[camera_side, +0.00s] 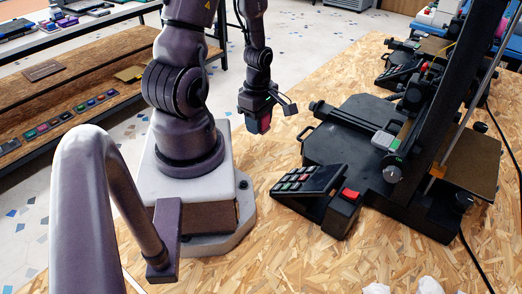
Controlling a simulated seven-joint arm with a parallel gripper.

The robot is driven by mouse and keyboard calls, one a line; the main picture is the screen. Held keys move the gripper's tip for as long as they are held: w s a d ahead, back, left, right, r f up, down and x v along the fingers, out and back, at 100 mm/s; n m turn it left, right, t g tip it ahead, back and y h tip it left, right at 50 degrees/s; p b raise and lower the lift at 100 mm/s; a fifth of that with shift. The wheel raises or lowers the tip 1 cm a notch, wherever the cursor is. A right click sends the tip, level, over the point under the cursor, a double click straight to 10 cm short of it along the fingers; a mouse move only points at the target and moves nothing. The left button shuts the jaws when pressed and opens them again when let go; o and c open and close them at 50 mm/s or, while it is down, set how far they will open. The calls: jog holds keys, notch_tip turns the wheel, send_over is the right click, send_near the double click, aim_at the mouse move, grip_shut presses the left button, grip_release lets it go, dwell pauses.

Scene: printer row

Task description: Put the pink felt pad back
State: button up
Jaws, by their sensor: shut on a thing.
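My gripper (258,118) points down above the chipboard table, to the left of the nearest printer. It is shut on a small pinkish-red thing (266,121), which shows at the jaws and looks like the pink felt pad. Most of it is hidden by the dark fingers, so its full shape cannot be told. It is held clear of the table. A row of several small coloured pads (70,116) lies on the wooden shelf at the left, behind my arm's base.
The nearest printer (345,140) stands right of my gripper, with a tilted keypad (308,180) and red switch (350,194) in front. Another printer stands behind it. The table (285,262) is bare at front centre.

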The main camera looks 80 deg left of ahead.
aim_at(260, 151)
notch_tip(260, 151, down, 4)
jog(key=shift+w+a+r, duration=0.1)
jog(key=shift+w+a, duration=0.05)
jog(key=shift+f, duration=2.1)
jog(key=o, duration=1)
jog(key=shift+f, duration=0.1)
